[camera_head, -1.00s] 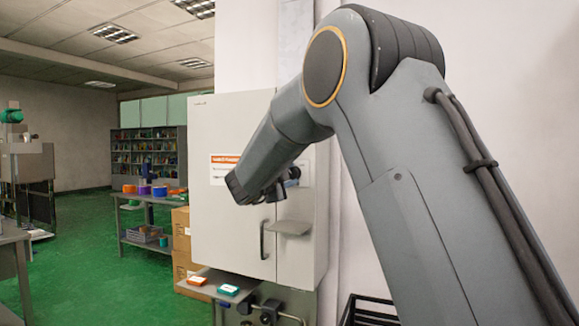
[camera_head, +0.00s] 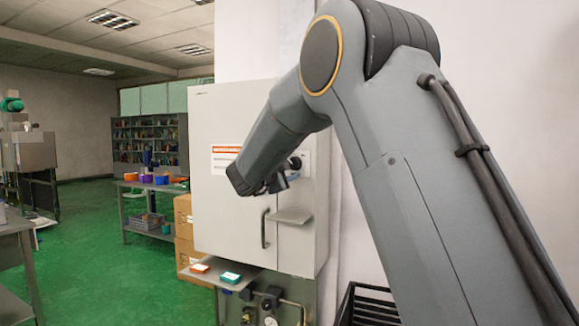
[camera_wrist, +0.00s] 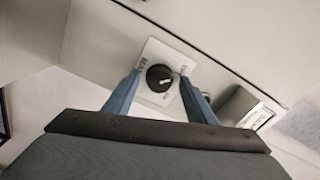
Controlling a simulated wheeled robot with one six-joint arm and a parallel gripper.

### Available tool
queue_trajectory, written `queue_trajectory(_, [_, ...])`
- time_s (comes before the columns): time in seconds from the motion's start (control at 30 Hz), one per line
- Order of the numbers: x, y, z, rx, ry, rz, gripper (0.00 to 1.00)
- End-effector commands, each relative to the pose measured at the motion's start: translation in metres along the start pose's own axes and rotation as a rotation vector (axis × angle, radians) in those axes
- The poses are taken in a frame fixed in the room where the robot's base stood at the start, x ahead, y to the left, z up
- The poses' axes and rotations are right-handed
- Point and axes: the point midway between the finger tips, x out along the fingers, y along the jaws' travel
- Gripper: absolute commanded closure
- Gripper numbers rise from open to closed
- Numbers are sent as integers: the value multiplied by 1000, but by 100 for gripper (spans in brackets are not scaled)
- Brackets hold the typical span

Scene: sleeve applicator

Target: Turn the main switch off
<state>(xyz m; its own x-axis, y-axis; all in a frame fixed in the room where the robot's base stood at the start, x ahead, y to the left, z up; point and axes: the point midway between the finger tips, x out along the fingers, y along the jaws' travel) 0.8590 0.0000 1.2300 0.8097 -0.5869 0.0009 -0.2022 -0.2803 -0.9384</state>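The main switch is a round black knob (camera_wrist: 160,78) with a pale mark, set on a white plate (camera_wrist: 158,53) with small dark lettering. In the head view the dark knob (camera_head: 295,163) shows on the side of a grey-white cabinet (camera_head: 212,120), just past my gripper (camera_head: 276,183). In the wrist view my gripper (camera_wrist: 161,76) has two blue fingers, one on each side of the knob. They stand apart, with small gaps seeming to show beside it. I cannot tell whether either finger touches it. The lettering is too small to read surely.
A grey box-like part (camera_wrist: 240,105) juts out right of the switch plate. The green floor (camera_head: 100,260) at left is open.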

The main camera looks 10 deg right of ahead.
Motion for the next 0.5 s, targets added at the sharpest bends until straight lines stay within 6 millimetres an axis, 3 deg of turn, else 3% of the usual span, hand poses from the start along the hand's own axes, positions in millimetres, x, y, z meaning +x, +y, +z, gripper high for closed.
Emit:
queue_trajectory(0.27, [-4,0,0,1,1,1,49])
queue_trajectory(0.5, [-38,0,1,1,-1,-1,49])
